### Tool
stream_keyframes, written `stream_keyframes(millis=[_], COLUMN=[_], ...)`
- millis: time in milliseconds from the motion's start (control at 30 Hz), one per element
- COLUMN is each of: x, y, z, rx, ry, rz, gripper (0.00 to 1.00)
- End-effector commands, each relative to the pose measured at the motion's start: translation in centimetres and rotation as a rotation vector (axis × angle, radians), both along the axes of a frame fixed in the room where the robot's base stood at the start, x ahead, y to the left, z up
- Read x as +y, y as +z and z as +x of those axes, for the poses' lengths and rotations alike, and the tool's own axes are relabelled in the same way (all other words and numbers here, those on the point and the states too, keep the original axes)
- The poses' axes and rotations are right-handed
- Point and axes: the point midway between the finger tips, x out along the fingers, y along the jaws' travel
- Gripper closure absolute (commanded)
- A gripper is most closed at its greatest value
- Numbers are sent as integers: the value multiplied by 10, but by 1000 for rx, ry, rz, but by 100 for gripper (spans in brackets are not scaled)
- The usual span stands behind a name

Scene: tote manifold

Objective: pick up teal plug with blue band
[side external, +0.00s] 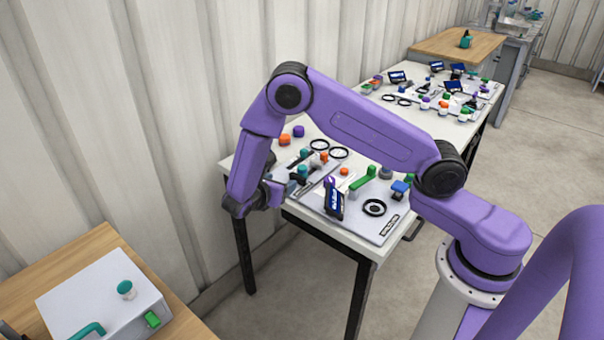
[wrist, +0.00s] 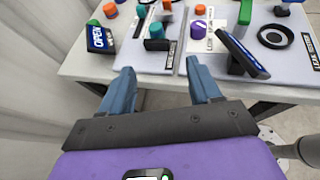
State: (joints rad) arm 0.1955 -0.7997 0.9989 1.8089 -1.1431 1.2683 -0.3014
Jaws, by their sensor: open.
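I cannot make out a blue band on either. My gripper (wrist: 160,82) is open and empty, with two blue-grey fingers spread wide, short of the table edge. In the side external view my gripper (side external: 288,189) is partly hidden.
A tilted sign (wrist: 100,38) reading OPEN stands at left. A leaning dark display (wrist: 243,53), a purple plug (wrist: 197,29) and a black ring (wrist: 275,36) are at right. Orange plugs stand behind. The white table's front edge (wrist: 82,70) lies past the fingers. The corrugated wall is close at left.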

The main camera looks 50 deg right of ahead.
Motion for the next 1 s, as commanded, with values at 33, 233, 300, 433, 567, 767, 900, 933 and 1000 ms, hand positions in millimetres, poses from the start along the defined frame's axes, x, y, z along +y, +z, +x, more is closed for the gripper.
stream_keyframes(millis=[33, 233, 300, 433, 567, 767, 900, 933, 1000], x=[-2, -13, -23, -45, -66, -96, -108, -110, -112], y=[-5, -14, -17, -27, -36, -49, -54, -55, -56], z=[3, 10, 13, 20, 26, 36, 40, 41, 42], rx=[9, 21, 21, 21, 20, 19, 20, 19, 19], ry=[8, 21, 19, 19, 18, 20, 21, 22, 21], rz=[-18, -42, -42, -40, -40, -38, -39, -39, -38], gripper=[37, 37, 37, 37, 37, 37, 37, 37, 37])
